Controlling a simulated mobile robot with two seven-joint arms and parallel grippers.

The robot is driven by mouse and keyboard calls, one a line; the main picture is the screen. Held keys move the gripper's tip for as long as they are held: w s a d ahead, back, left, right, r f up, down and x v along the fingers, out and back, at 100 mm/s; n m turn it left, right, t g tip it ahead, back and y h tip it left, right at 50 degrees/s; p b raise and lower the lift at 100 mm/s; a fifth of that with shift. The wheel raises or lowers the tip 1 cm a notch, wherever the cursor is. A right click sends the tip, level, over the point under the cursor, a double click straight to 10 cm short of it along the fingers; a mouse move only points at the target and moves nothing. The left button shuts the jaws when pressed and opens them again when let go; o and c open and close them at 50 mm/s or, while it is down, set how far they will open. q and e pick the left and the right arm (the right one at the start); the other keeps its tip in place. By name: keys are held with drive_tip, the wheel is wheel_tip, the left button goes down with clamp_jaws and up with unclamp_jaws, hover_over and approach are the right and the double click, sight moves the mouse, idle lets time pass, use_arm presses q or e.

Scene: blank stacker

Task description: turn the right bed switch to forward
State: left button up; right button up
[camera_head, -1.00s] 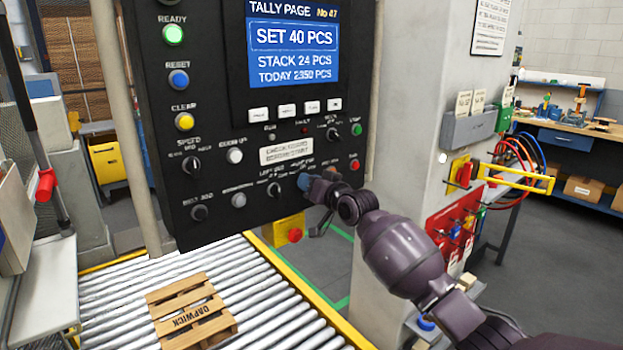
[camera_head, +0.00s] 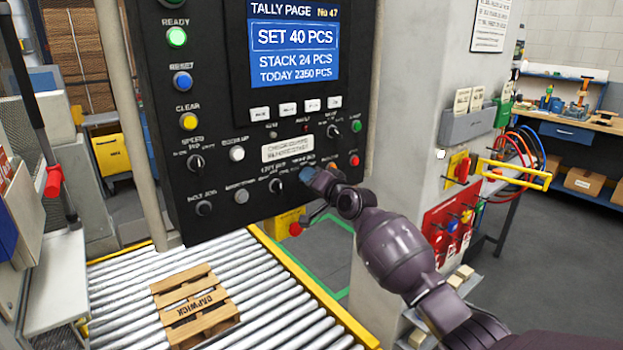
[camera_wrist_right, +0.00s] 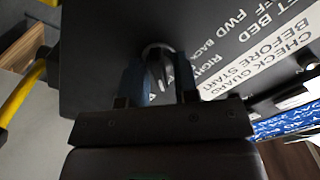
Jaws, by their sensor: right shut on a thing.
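The right bed switch (camera_wrist_right: 158,55) is a dark round knob on the black control panel (camera_head: 222,209). It shows in the right wrist view between the two blue fingers of my right gripper (camera_wrist_right: 160,80), beside the white "RIGHT", "FWD" and "BACK" lettering. My right gripper (camera_head: 307,176) is shut on this switch. In the head view the gripper and wrist hide the switch. I cannot tell surely which position its pointer has. The left bed switch (camera_head: 276,186) is a similar knob just to the left. My left gripper is not in view.
Other knobs and buttons sit close by, including a red button (camera_head: 354,160) to the right and a grey button (camera_head: 241,196) to the left. Below the panel, a roller conveyor (camera_head: 130,283) carries a wooden pallet (camera_head: 195,306). A grey column (camera_head: 405,130) stands right of the panel.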

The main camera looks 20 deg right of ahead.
drive_tip(key=o, duration=0.6)
drive_tip(key=p+v, duration=0.1)
drive_tip(key=v, duration=1)
idle(0.4)
